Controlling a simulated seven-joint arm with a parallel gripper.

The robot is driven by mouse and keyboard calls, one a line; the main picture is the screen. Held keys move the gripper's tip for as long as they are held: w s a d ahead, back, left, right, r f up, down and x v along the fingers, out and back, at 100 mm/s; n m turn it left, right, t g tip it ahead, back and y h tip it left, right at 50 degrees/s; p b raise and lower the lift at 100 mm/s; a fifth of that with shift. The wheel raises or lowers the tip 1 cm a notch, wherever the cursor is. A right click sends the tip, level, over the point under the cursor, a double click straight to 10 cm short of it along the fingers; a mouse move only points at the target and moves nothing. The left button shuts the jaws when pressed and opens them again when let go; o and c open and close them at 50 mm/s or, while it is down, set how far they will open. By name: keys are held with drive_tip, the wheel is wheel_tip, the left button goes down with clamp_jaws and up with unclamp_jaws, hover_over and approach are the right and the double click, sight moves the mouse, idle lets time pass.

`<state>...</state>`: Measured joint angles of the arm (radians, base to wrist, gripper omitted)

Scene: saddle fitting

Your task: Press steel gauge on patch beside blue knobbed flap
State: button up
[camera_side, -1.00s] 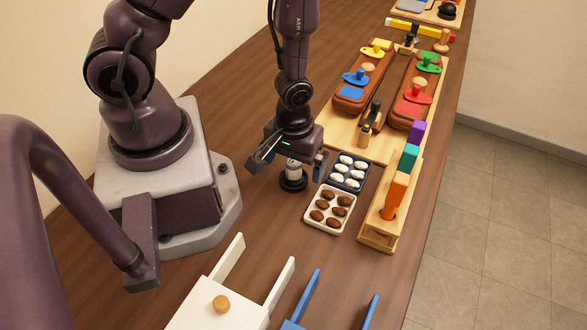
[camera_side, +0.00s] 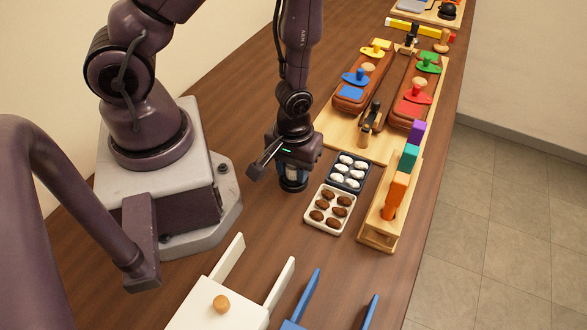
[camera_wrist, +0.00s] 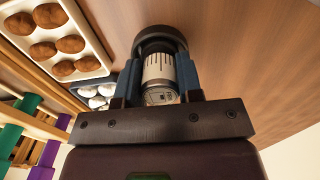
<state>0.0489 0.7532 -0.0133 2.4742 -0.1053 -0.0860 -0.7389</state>
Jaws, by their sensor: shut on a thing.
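The steel gauge (camera_side: 292,185) is a short cylinder with a black ring base. It stands upright at table level, left of the egg-like trays. In the wrist view its pale marked barrel (camera_wrist: 160,70) shows between my blue fingers. My gripper (camera_wrist: 158,88) is shut on the gauge; in the side view the gripper (camera_side: 294,168) hides most of it. The blue knobbed flap (camera_side: 356,77) lies on the left brown saddle block, with a blue patch (camera_side: 350,91) just in front of it. The gauge is well apart from that patch.
A dark tray of white pieces (camera_side: 365,181) and a white tray of brown pieces (camera_side: 347,217) sit close right of my gripper. A wooden rack (camera_side: 377,237) with coloured blocks stands beyond. Yellow, green and red flaps share the saddle blocks.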

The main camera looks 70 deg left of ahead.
sight(352, 90)
drive_tip(key=shift+r, duration=0.1)
idle(0.4)
drive_tip(key=shift+r, duration=2.4)
drive_tip(key=w+a+n, duration=0.1)
drive_tip(key=w+a, duration=0.1)
drive_tip(key=w, duration=0.2)
drive_tip(key=w+a+r+n, duration=0.1)
drive_tip(key=w+a, duration=0.1)
drive_tip(key=w, duration=0.2)
drive_tip(key=w+a+n, duration=0.1)
drive_tip(key=w+a, duration=0.2)
drive_tip(key=w, duration=0.1)
drive_tip(key=shift+w+r, duration=0.25)
drive_tip(key=shift+r, duration=0.05)
drive_tip(key=w+a+r+n, duration=0.1)
drive_tip(key=w+a, duration=0.1)
drive_tip(key=a, duration=0.1)
drive_tip(key=w+a+r+n, duration=0.1)
drive_tip(key=w+a, duration=0.2)
drive_tip(key=w+a+r, duration=0.2)
drive_tip(key=a, duration=0.1)
drive_tip(key=shift+w+a+n, duration=0.1)
drive_tip(key=shift+w+n, duration=0.05)
drive_tip(key=shift+n, duration=0.25)
drive_tip(key=shift+f, duration=1.25)
drive_tip(key=shift+f, duration=1.05)
drive_tip(key=o, duration=0.9)
drive_tip(key=shift+c, duration=0.2)
